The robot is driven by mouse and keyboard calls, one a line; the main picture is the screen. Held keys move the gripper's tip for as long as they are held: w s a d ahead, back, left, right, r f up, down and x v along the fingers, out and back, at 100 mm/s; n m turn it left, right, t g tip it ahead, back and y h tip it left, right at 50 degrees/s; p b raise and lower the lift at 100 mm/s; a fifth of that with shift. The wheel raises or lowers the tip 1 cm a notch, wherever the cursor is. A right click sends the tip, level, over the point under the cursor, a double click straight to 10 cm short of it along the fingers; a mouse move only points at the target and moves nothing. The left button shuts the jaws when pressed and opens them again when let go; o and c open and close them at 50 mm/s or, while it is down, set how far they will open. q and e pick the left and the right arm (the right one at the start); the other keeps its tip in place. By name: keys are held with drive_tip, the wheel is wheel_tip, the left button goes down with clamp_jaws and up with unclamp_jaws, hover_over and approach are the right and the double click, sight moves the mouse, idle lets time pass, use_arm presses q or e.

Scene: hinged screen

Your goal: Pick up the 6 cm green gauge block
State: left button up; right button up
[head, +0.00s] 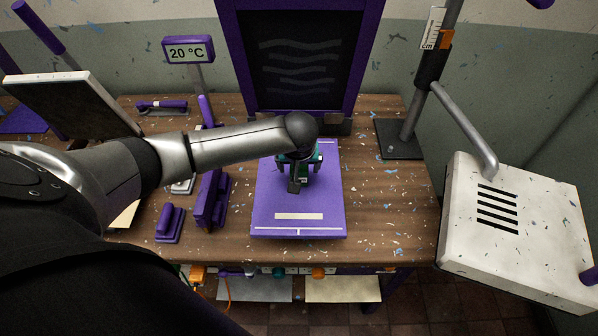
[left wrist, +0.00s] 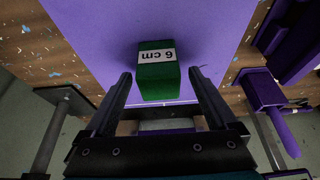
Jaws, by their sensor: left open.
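The green gauge block (left wrist: 156,77), labelled "6 cm", rests on the purple board (left wrist: 95,25) in the left wrist view. The board also shows in the head view (head: 270,205), on the bench. My left gripper (left wrist: 160,75) is open, with one finger on each side of the block and a gap showing on both sides. In the head view my left gripper (head: 297,187) points down over the board, and I cannot make out the block there. My right gripper is not in view.
A dark screen in a purple frame (head: 305,60) stands behind the board. Purple holders (head: 208,200) stand left of it. A stand with a grey pole (head: 425,90) is at the back right, and a white slotted panel (head: 520,235) hangs at the right. The bench right of the board is clear.

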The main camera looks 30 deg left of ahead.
use_arm(q)
drive_tip(key=shift+c, duration=0.3)
clamp_jaws()
idle(0.3)
drive_tip(key=shift+r, duration=0.1)
